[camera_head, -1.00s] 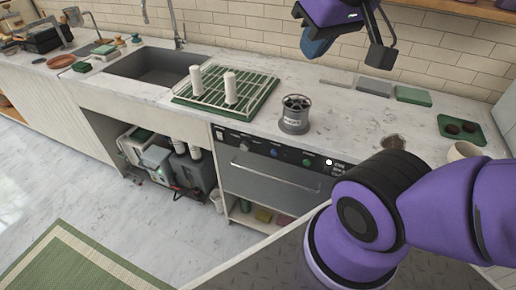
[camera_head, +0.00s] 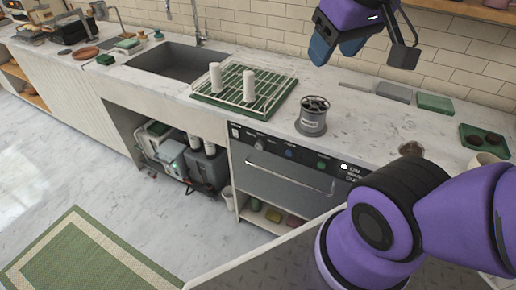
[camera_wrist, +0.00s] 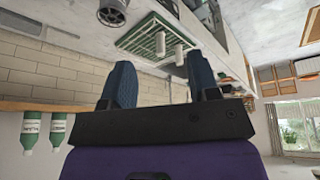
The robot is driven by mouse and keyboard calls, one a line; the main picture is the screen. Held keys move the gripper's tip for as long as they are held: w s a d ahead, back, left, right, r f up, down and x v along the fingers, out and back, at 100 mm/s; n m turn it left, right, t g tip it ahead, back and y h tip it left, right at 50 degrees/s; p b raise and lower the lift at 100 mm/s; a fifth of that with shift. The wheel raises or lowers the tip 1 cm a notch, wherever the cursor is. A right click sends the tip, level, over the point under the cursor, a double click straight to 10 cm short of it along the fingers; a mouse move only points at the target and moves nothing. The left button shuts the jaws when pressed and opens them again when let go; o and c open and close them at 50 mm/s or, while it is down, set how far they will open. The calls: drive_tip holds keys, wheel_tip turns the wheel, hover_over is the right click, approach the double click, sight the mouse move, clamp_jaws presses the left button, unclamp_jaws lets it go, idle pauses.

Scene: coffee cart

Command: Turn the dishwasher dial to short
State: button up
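The dishwasher (camera_head: 285,183) is built in under the counter, with a silver handle across its front. Its black control panel (camera_head: 272,146) carries a grey knob (camera_head: 259,144), a blue knob (camera_head: 289,153), a green knob (camera_head: 322,165) and a white round spot (camera_head: 344,167) beside small white labels. The labels are too small to read surely, and my arm crosses the view close to the panel's right end. My gripper (camera_head: 335,45) is high above the back of the counter, well away from the panel. In the wrist view its two blue fingers (camera_wrist: 160,65) stand apart with nothing between them.
A green rack (camera_head: 243,87) with two white cylinders and a metal canister (camera_head: 313,116) stand on the counter above the dishwasher. A green tray (camera_head: 483,139) is at the right. A sink (camera_head: 180,62) is at the left. Floor before the dishwasher is partly open, with a green rug (camera_head: 85,255).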

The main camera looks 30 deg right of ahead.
drive_tip(key=shift+o, duration=0.5)
drive_tip(key=w+d+f+n+g+h, duration=0.2)
drive_tip(key=w+f+n+g+h, duration=0.4)
drive_tip(key=w+f, duration=0.4)
drive_tip(key=shift+w+d+f+n+g+h, duration=0.2)
drive_tip(key=shift+w+n+g+h, duration=0.25)
drive_tip(key=shift+w, duration=0.35)
drive_tip(key=w+a+f+n+t+h, duration=0.25)
drive_tip(key=w+f+n, duration=0.2)
drive_tip(key=f, duration=0.35)
drive_tip(key=w+a+f+n+t+h, duration=0.1)
drive_tip(key=w+f+n+h, duration=0.35)
drive_tip(key=f, duration=0.35)
drive_tip(key=w+a+f+n+t+h, duration=0.2)
drive_tip(key=w+f+n, duration=0.2)
drive_tip(key=f+n, duration=0.3)
drive_tip(key=n+t+y, duration=0.2)
drive_tip(key=n+t, duration=0.5)
approach(258, 147)
drive_tip(key=shift+h, duration=0.25)
drive_tip(key=x, duration=0.9)
drive_tip(key=shift+w+d+f, duration=0.1)
drive_tip(key=shift+d+f, duration=0.1)
drive_tip(key=shift+f, duration=0.05)
drive_tip(key=c, duration=0.9)
